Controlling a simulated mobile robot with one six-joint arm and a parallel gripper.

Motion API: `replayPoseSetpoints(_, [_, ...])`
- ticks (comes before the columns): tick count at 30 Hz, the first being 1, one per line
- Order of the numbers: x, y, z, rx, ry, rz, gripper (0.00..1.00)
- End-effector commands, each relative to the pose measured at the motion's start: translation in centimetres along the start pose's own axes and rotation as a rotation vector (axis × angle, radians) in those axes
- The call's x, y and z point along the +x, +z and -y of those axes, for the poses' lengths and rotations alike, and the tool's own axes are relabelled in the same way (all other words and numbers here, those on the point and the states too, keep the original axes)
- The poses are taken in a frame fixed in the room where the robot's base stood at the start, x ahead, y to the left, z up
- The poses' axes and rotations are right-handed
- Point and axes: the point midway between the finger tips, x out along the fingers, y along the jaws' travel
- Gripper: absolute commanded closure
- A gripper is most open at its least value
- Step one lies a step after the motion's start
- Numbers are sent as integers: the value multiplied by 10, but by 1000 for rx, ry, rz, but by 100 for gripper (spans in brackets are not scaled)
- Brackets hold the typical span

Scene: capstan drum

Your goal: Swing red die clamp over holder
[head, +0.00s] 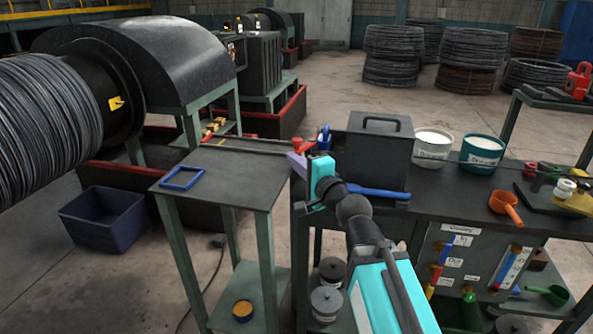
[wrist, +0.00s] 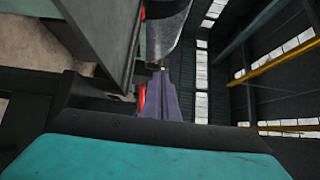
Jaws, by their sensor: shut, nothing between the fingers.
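My gripper (head: 298,162) shows in the head view as purple fingers at the end of my turquoise wrist, beside the right edge of a small dark table. In the wrist view my gripper (wrist: 166,78) is shut and empty, pointing away from the camera. A red piece, likely the die clamp (wrist: 141,97), is right beside the left side of the fingers there; I cannot tell if they touch. In the head view a small bit of red (head: 301,144) shows just above the fingers. The holder is not clearly seen; my gripper and wrist hide much of that spot.
A blue frame (head: 183,178) lies on the small table (head: 235,172), whose top is otherwise mostly clear. A dark box with a handle (head: 370,150), a blue-handled tool (head: 378,193) and two tubs (head: 432,147) stand on the right bench. A wire-wound drum (head: 45,125) is at left.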

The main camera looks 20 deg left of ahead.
Motion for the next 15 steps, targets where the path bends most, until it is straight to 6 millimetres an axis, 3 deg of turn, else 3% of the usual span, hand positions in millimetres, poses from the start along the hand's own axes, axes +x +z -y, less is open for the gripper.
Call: replayPoseSetpoints(15, [-5,5,-3,-2,-1,2,100])
